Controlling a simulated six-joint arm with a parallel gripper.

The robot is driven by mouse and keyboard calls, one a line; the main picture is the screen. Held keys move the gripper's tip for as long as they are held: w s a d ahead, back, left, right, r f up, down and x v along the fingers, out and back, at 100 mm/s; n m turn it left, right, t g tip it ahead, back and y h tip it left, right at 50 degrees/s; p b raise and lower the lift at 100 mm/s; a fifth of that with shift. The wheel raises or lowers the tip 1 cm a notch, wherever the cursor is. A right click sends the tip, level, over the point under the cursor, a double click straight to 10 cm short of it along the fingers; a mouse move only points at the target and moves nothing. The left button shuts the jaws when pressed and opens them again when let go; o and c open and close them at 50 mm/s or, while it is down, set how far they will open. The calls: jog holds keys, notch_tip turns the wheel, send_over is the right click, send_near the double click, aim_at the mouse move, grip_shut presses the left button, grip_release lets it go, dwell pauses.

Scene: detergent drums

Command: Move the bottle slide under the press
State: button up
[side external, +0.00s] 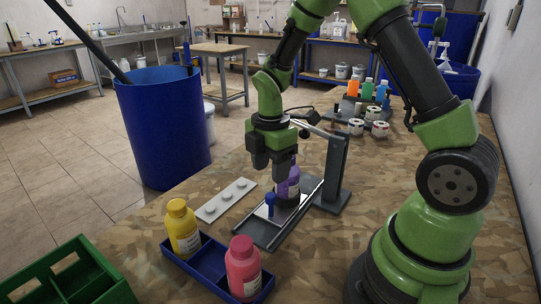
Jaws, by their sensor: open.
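The bottle slide is a pale plate (263,213) on a dark railed base, with an upright blue knob (270,202) near its front end. A purple bottle (288,188) with a white label stands upright on the slide behind the knob. The press has a grey upright column (332,172) on the right and an arm reaching left behind my gripper. My gripper (271,165) points down, open, just above and behind the knob in the picture. It hides the bottle's top and part of the press; I cannot tell whether it touches the bottle.
A blue tray (210,262) holds a yellow bottle (182,230) and a pink bottle (243,266). A white strip with round caps (226,200) lies left of the slide. A green crate (70,275) is at front left; tape rolls (380,129) and coloured bottles stand behind right. A blue drum (163,128) stands beyond.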

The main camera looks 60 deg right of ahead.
aim_at(270, 195)
notch_tip(270, 195, up, 3)
jog(key=shift+r, duration=0.1)
jog(key=shift+c, duration=1.3)
jog(key=w+a+m+g, duration=0.1)
jog(key=m+g+h, duration=0.1)
jog(key=shift+w+a+f+m, duration=0.35)
jog(key=shift+a+f+m, duration=0.05)
jog(key=f+m, duration=0.1)
jog(key=f, duration=0.2)
jog(key=s+d+f+m+h, duration=0.1)
jog(key=f, duration=0.2)
jog(key=f+m+g+h, duration=0.1)
jog(key=f, duration=0.2)
jog(key=shift+s+d+f, duration=0.1)
jog(key=shift+s+d, duration=0.2)
jog(key=shift+c, duration=0.3)
